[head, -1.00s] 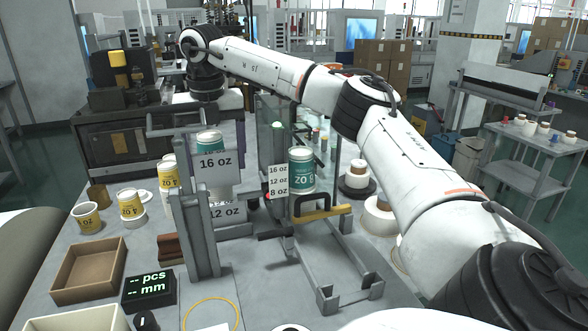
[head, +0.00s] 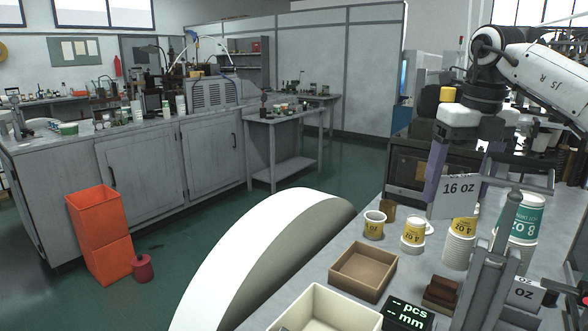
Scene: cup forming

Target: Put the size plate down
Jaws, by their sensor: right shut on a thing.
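My right gripper (head: 452,180) hangs down from its arm at the right of the head view. It is shut on the white size plate marked "16 oz" (head: 460,196), which is upright and raised above the bench. The plate partly hides the fingers, so their exact grip cannot be seen. The plate is left of the grey stand's post (head: 492,255). Another white size plate (head: 525,292), with only "oz" readable, is low at the stand. My left gripper is not in view.
On the bench are a brown tray (head: 362,271), a cream bin (head: 330,318), a display (head: 407,314) and brown blocks (head: 443,294). Yellow-labelled cups (head: 413,235) and a teal cup (head: 520,220) stand behind. A large pale rounded form (head: 250,255) lies left of the bench.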

